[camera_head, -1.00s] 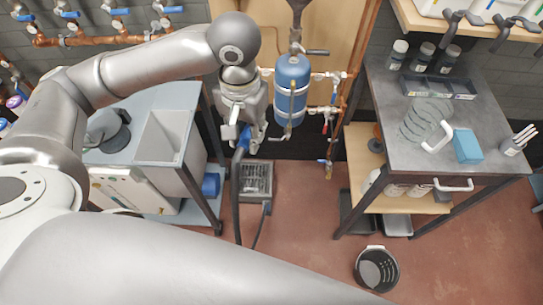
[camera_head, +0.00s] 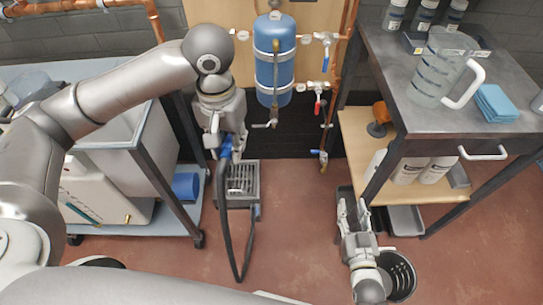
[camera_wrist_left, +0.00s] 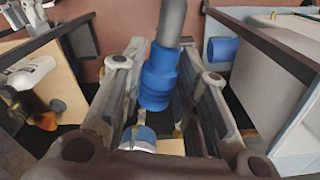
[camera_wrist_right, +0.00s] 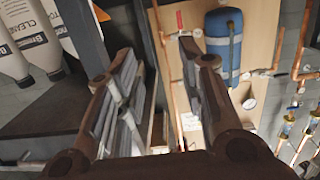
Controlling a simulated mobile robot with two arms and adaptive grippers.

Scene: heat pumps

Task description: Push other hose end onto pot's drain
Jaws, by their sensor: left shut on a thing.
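The blue pot (camera_head: 276,62), a strapped cylinder, hangs on the back board. Its drain appears to be the small valve outlet (camera_head: 265,124) below it. My left gripper (camera_head: 224,150) is shut on the blue hose end (camera_head: 226,146), left of and slightly below that outlet and apart from it. In the left wrist view the blue hose end (camera_wrist_left: 159,78) sits between the fingers, with the grey hose leaving upward. The dark hose (camera_head: 231,235) hangs in a loop to the floor grate. My right gripper (camera_head: 352,208) is open and empty, near the right table; its spread fingers show in the right wrist view (camera_wrist_right: 165,65).
A floor grate (camera_head: 242,182) lies below the left gripper. The right table (camera_head: 385,85) carries a clear jug (camera_head: 437,75) and blue cloths (camera_head: 495,102). The middle floor is clear.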

